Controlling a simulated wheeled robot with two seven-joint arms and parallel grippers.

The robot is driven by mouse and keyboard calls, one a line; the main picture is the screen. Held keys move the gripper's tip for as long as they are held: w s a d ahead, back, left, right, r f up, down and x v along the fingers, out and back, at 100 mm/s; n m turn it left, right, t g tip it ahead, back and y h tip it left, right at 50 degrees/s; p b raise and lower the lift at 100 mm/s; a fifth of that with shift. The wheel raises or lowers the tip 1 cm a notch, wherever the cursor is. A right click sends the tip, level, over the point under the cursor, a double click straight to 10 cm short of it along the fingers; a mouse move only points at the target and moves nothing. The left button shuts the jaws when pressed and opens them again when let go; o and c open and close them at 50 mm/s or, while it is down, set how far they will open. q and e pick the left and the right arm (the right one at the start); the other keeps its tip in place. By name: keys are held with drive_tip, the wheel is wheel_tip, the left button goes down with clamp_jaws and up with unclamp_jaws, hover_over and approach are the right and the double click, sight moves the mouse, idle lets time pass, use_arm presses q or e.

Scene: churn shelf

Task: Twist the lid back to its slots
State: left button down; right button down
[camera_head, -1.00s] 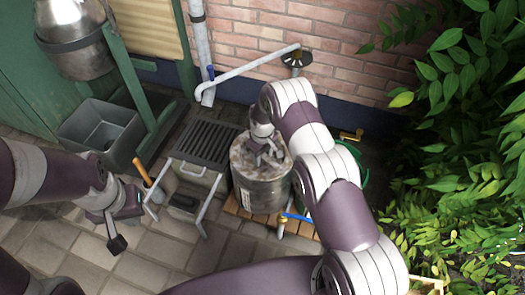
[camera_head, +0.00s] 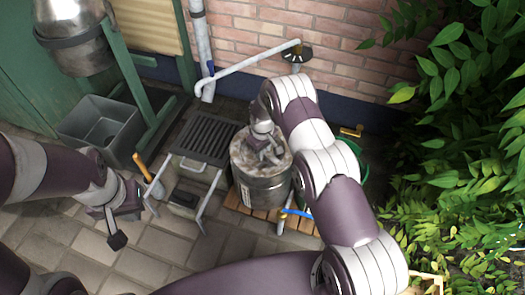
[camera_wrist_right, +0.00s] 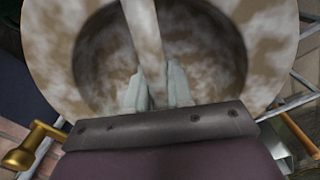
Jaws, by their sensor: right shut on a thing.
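The metal churn (camera_head: 262,190) stands upright on wooden slats, its top mottled grey-brown. My right gripper (camera_head: 266,152) is over the top of the churn and points down. In the right wrist view its fingers (camera_wrist_right: 158,88) are shut on the bar-like handle (camera_wrist_right: 146,35) of the round lid (camera_wrist_right: 100,60), inside a recessed ring. The lid's slots cannot be made out; the arm and gripper hide part of the top. My left gripper (camera_head: 125,215) hangs empty at the left, away from the churn; whether it is open cannot be told.
A dark slatted grate (camera_head: 207,135) with a metal-legged frame stands left of the churn. A grey basin (camera_head: 102,130) is further left. A pipe (camera_head: 250,62) runs along the brick wall behind. Leafy plants (camera_head: 465,130) fill the right.

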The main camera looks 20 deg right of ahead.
idle(0.9)
drive_tip(key=shift+r+m, duration=0.1)
drive_tip(key=shift+m, duration=1.3)
drive_tip(key=m, duration=0.2)
drive_tip(key=shift+m, duration=0.4)
drive_tip(key=shift+m, duration=0.4)
drive_tip(key=c, duration=0.9)
unclamp_jaws()
